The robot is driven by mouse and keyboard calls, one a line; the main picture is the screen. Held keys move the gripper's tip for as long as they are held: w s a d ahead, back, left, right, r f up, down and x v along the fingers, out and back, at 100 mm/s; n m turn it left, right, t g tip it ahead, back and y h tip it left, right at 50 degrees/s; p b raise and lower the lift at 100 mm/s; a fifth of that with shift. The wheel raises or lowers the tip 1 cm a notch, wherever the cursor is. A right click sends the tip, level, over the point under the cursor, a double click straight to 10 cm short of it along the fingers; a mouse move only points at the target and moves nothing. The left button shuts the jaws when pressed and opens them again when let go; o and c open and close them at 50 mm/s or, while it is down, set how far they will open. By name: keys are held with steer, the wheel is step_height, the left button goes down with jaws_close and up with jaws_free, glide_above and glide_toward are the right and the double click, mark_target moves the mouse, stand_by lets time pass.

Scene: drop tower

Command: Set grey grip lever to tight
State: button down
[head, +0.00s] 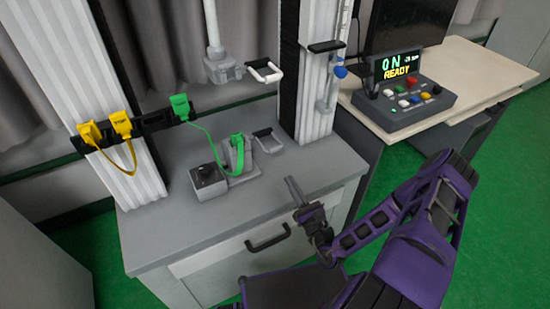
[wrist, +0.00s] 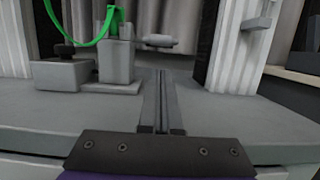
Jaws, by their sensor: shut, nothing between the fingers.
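A grey lower grip (head: 240,158) with a green plug and cable on it stands on the grey bench top. A U-shaped grey lever (head: 267,137) sticks out from its right side; in the wrist view the lever (wrist: 157,41) is a short grey bar beyond my fingertips. My gripper (head: 289,181) is shut and empty above the bench's front right, apart from both levers.
A small grey box (head: 208,182) with a black knob stands left of the lower grip. White columns flank the bench. A black drawer handle (head: 268,237) is on its front. A control box (head: 408,90) reading "ON READY" sits on the right table.

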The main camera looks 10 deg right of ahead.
steer(key=x, duration=1)
steer(key=shift+r+b, duration=0.1)
steer(key=shift+b, duration=0.25)
steer(key=shift+d+r+p, duration=0.1)
steer(key=shift+r+p, duration=0.1)
steer(key=shift+p, duration=0.15)
steer(key=shift+s, duration=0.1)
